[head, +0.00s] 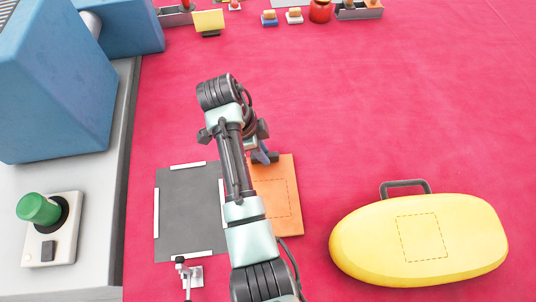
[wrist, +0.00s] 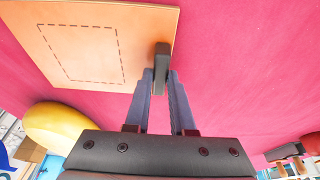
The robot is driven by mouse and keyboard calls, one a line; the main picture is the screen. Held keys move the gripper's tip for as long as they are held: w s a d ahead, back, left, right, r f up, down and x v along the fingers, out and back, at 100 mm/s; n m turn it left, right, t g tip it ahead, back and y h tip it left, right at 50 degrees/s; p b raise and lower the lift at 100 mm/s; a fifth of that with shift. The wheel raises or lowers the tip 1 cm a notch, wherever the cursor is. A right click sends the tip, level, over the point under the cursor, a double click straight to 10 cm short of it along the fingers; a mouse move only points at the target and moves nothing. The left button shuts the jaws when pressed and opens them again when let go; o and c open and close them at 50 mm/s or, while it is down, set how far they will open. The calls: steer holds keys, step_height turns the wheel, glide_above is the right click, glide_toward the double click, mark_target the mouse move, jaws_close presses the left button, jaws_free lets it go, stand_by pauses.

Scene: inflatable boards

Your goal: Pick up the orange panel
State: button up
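The orange panel (head: 287,215) lies on the red floor, partly over or against the right side of a dark grey mat (head: 185,215) with white edge marks. It has a dashed square on its face. My gripper (head: 264,158) is at the panel's far edge. In the wrist view the panel (wrist: 140,50) fills the upper left, and its dark handle (wrist: 162,62) stands between my two fingertips (wrist: 161,76). The fingers are apart, with the handle close to both. I cannot tell whether they press on it. My arm hides part of the panel and mat in the head view.
A yellow rounded board (head: 370,245) with a grey handle lies to the right. A grey bench (head: 105,185) with a green knob (head: 38,208) and blue blocks runs along the left. Small items and trays (head: 358,12) stand at the back. The red floor between is clear.

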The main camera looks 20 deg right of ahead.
jaws_close()
steer(key=shift+r, duration=0.1)
